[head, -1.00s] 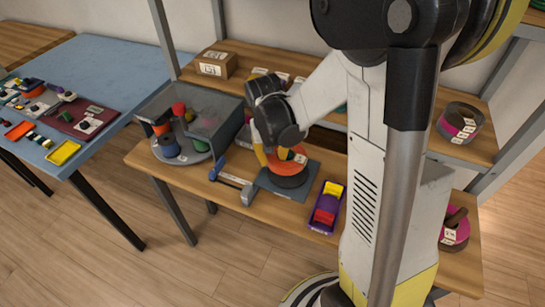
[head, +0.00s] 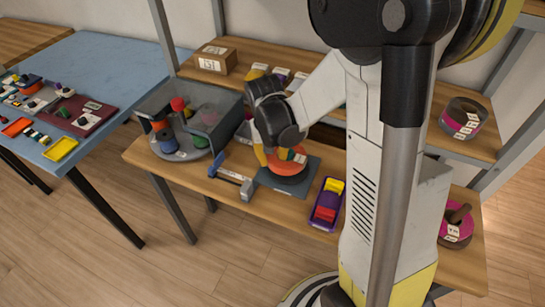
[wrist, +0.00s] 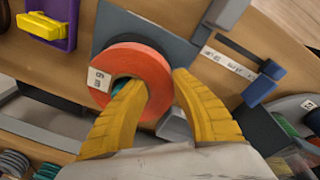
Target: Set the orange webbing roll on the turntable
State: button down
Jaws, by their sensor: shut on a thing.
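The orange webbing roll (head: 287,168) is a flat ring with a white label; it also shows in the wrist view (wrist: 126,52). It is over the dark square mat (head: 268,181) on the wooden bench. A dark area shows below it, and I cannot tell whether it touches the mat. My gripper (wrist: 159,80) is shut on the roll's wall, one yellow finger inside the hole and the other outside. The round grey turntable (head: 172,155), at the left end of the bench inside a clear-walled housing, carries several coloured items.
A blue-handled clamp-like tool (head: 232,178) lies between the mat and the housing. A purple tray (head: 326,207) with yellow and red pieces stands right of the mat. A shelf above holds a cardboard box (head: 216,60). A blue table (head: 105,70) stands left.

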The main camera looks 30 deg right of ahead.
jog(key=shift+f+b, duration=0.65)
jog(key=shift+f, duration=0.2)
jog(key=c, duration=1.1)
grip_release()
jog(key=shift+o, duration=0.2)
jog(key=shift+r, duration=0.1)
jog(key=shift+o, duration=0.2)
jog(key=shift+s+a+r+p, duration=0.1)
jog(key=shift+s+r+p, duration=0.05)
jog(key=shift+r+p, duration=1.2)
jog(key=shift+s+a+r+p, duration=0.1)
jog(key=shift+r+p, duration=0.85)
jog(key=shift+r, duration=0.65)
jog(key=shift+a, duration=0.1)
